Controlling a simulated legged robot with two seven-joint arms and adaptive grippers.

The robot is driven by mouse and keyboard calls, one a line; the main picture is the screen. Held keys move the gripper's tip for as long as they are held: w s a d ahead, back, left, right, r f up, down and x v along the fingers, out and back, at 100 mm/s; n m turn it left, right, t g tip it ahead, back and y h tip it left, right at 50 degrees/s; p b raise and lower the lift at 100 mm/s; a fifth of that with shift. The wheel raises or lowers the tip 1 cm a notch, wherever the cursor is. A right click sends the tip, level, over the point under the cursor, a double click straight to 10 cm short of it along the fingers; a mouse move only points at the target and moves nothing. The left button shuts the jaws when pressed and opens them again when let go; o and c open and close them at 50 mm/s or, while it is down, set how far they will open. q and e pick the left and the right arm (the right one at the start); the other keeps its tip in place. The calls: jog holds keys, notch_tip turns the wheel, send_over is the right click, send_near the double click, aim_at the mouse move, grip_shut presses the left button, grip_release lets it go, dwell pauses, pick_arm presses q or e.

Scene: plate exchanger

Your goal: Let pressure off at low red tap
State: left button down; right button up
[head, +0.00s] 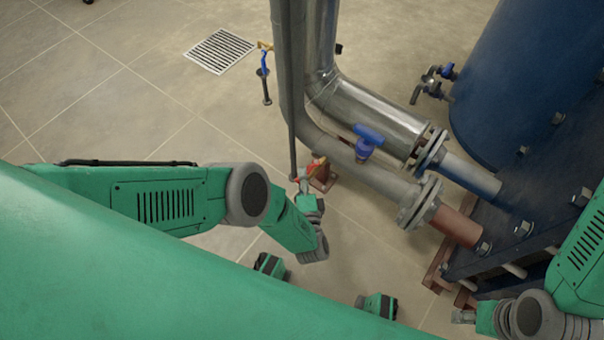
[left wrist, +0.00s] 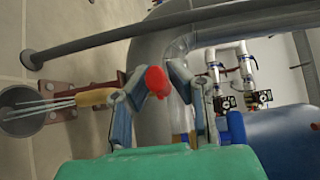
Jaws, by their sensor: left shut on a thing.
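The low red tap (head: 317,166) is beside the base of the grey pipe in the head view, partly hidden by my left gripper (head: 304,183). In the left wrist view its red handle (left wrist: 157,82) sits between the two fingers of my left gripper (left wrist: 158,78), which is shut on it. A brass spout (left wrist: 97,97) points left from the tap. Pale streaks (left wrist: 50,105) run from the spout into a round grey cup (left wrist: 20,112). My right gripper (head: 464,316) is at the lower right of the head view, away from the tap; its fingers are too small to read.
Large flanged pipes (head: 375,115) run to the dark plate exchanger (head: 530,215) at right. A blue handle (head: 368,136) stands on the nearer pipe. A blue tank (head: 515,75) with small taps is behind. A floor grate (head: 220,50) lies upper left; the tiled floor at left is clear.

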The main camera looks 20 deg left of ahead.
pick_arm(q)
jog(key=shift+d+f+n+y, duration=0.1)
jog(key=shift+d+n+y, duration=0.2)
jog(key=shift+d, duration=0.05)
jog(key=c, duration=1.5)
grip_release()
jog(key=shift+d, duration=0.1)
jog(key=shift+c, duration=0.2)
jog(key=shift+w, duration=0.1)
